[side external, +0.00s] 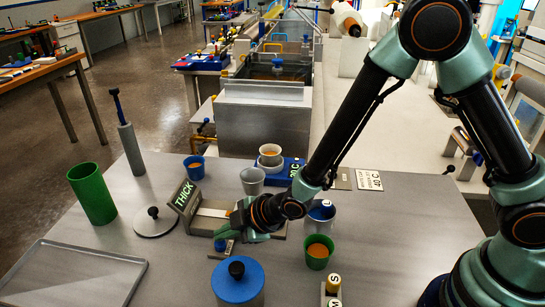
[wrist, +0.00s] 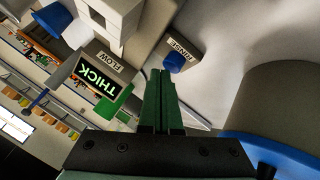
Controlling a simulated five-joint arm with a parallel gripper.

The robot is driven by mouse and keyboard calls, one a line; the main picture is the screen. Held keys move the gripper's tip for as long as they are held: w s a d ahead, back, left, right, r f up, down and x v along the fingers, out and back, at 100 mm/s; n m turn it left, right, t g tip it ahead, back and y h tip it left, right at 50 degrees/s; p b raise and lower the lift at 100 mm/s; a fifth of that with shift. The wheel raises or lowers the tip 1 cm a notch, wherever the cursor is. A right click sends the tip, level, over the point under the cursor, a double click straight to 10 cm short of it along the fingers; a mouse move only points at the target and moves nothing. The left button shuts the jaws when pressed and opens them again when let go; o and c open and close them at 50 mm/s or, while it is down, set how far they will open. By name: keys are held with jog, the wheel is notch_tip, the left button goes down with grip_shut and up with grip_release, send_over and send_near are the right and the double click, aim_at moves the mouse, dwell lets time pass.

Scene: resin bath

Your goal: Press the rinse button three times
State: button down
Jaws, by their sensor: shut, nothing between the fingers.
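The rinse button is a blue round cap (wrist: 176,63) on a plate labelled RINSE (wrist: 185,48) in the wrist view. In the side view a small blue cap (side external: 220,244) on a small block sits by my fingertips. My gripper (side external: 240,236) has green fingers, low over the grey table. In the wrist view my gripper (wrist: 162,73) is shut and empty, with its fingertips close beside the blue cap. I cannot tell whether they touch it.
A THICK sign (side external: 183,196) stands behind my gripper. A green cup (side external: 319,251) is to the right, a blue-lidded pot (side external: 238,282) in front. The table between tray and pot is clear.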

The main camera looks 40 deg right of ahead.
jog(key=shift+f, duration=0.4)
dwell(0.6)
jog(key=shift+r, duration=0.9)
jog(key=shift+r, duration=2.5)
jog(key=shift+d, duration=0.1)
